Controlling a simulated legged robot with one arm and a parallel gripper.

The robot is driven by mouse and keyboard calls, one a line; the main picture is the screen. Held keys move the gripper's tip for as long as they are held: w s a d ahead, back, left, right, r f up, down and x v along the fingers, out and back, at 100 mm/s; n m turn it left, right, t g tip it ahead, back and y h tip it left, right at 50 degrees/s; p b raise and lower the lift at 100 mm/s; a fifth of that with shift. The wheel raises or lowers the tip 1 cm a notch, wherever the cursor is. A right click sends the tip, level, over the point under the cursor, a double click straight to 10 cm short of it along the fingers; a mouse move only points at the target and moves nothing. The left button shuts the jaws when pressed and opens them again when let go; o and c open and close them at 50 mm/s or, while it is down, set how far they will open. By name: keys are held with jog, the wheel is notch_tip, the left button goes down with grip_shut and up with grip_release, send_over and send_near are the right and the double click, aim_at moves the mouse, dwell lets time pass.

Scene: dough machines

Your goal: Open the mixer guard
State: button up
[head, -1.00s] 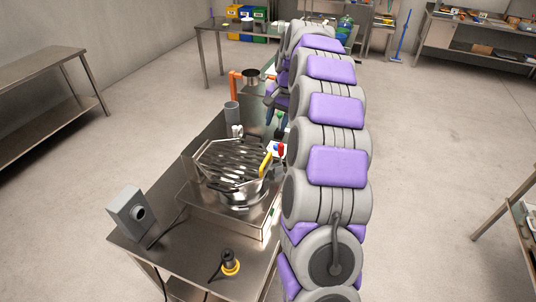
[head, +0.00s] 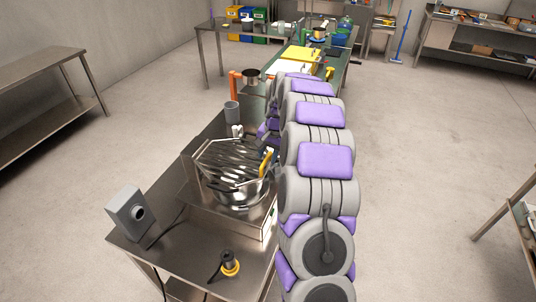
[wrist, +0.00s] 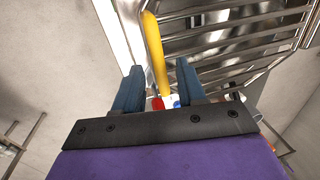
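The mixer guard (head: 232,160) is a tilted cage of metal bars over the steel mixer bowl (head: 240,196), and it looks lowered. Its yellow handle (head: 266,163) is on the right side, close to my arm. The wrist view shows the handle (wrist: 155,52) ahead of my gripper (wrist: 158,72), with its lower end between the two blue fingers. The fingers are apart and show a gap on both sides of the handle. The guard bars (wrist: 225,40) spread to the right there. In the head view my arm mostly hides my gripper.
Red and blue buttons (wrist: 165,101) show between the fingers in the wrist view. A grey box (head: 131,213) and a yellow-black plug (head: 229,263) are on the near table.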

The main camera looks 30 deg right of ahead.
jog(key=shift+c, duration=0.2)
grip_shut()
dwell(0.5)
